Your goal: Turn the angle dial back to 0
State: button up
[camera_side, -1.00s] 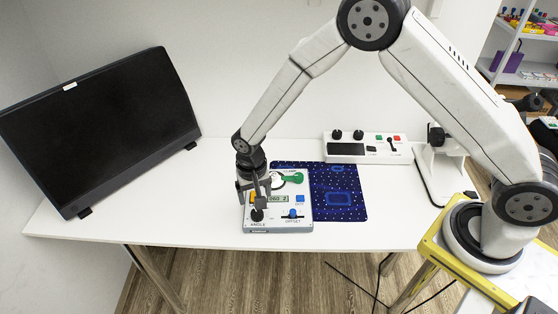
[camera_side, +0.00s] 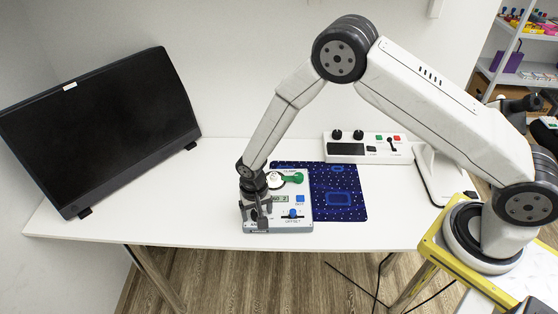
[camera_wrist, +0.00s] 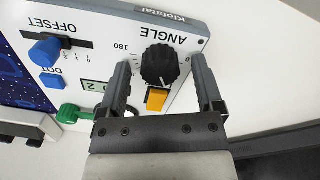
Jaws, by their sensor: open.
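The angle dial is a black ribbed knob (camera_wrist: 159,65) on the light control panel (camera_wrist: 188,22), under the word ANGLE in the wrist view. A white pointer mark shows on the dial, but I cannot read its exact angle. My gripper (camera_wrist: 161,75) is open, with one finger on each side of the dial; whether a finger touches it I cannot tell. In the side view my gripper (camera_side: 256,222) is low over the panel's front left corner and hides the dial. A small display (camera_wrist: 93,85) shows a 2, its other digits hidden by a finger.
The panel also has a blue OFFSET slider (camera_wrist: 45,51), a blue button (camera_wrist: 51,80), a yellow-orange button (camera_wrist: 157,99) and a green lever (camera_side: 292,178). A dark blue mat (camera_side: 340,192) lies beside it. A monitor (camera_side: 100,125) stands left; a white switch box (camera_side: 362,147) is behind.

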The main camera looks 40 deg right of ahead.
jog(key=shift+c, duration=0.2)
grip_shut()
jog(key=shift+n, duration=0.4)
jog(key=n, duration=1.1)
dwell(0.4)
jog(key=shift+o, duration=0.2)
grip_release()
